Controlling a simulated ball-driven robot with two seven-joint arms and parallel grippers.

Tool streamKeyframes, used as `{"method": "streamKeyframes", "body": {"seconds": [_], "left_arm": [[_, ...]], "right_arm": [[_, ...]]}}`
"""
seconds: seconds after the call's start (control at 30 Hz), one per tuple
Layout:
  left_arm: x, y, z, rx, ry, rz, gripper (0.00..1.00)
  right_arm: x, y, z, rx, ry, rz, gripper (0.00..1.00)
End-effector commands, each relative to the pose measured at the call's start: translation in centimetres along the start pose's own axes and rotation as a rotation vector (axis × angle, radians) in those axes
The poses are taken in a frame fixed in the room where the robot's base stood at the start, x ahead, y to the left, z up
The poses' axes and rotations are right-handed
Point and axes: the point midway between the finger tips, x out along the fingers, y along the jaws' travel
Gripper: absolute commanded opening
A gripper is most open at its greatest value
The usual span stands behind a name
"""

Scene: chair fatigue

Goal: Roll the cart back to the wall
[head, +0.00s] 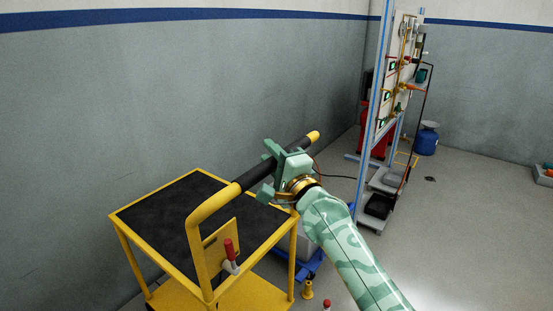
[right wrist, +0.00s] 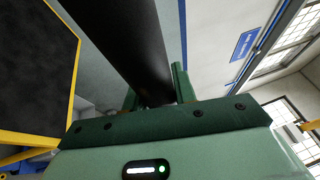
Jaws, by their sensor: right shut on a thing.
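The cart (head: 128,216) is yellow with a black top mat and stands at the lower left, close to the grey wall (head: 180,100). Its push handle (head: 219,202) is a yellow bar with a black grip. My right gripper (head: 271,168) is shut on the black grip, near its far end. In the right wrist view the black grip (right wrist: 125,40) runs between the two fingers, and the cart's top mat (right wrist: 35,65) shows at the left. A red-topped lever (head: 230,254) sits by a yellow plate under the handle. My left gripper is not in view.
A tall blue-framed panel rig (head: 366,125) with pipes stands beyond the cart at the right. A cable lies on the floor. The floor (head: 470,220) at the right is mostly clear.

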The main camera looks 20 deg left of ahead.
Motion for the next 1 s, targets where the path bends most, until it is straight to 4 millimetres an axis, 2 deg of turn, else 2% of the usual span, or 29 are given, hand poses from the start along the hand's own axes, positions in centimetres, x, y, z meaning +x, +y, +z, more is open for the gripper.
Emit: {"method": "streamKeyframes", "body": {"seconds": [0.23, 0.27, 0.3, 0.33, 0.6, 0.73, 0.87, 1.0], "left_arm": [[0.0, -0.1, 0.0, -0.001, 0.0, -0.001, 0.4], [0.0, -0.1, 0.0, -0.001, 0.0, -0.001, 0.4], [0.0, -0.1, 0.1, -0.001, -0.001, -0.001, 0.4], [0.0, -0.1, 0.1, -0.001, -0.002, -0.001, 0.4], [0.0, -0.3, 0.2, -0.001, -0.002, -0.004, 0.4], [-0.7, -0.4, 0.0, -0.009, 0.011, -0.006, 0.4], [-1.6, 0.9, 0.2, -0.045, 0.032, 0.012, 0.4], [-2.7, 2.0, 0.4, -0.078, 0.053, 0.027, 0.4]], "right_arm": [[0.1, 0.1, 0.1, 0.0, -0.002, 0.001, 0.0], [0.1, 0.1, 0.1, 0.0, -0.002, 0.001, 0.35], [0.1, 0.0, 0.1, 0.0, -0.002, 0.001, 0.47], [0.1, 0.0, 0.1, 0.0, -0.002, 0.001, 0.49], [-0.1, -0.1, 0.1, 0.0, -0.001, -0.001, 0.49], [-1.1, -0.5, 0.1, -0.002, 0.0, -0.003, 0.49], [-3.8, -0.9, 0.1, -0.005, 0.0, -0.004, 0.49], [-7.8, -0.9, 0.2, -0.005, -0.001, -0.003, 0.49]]}}
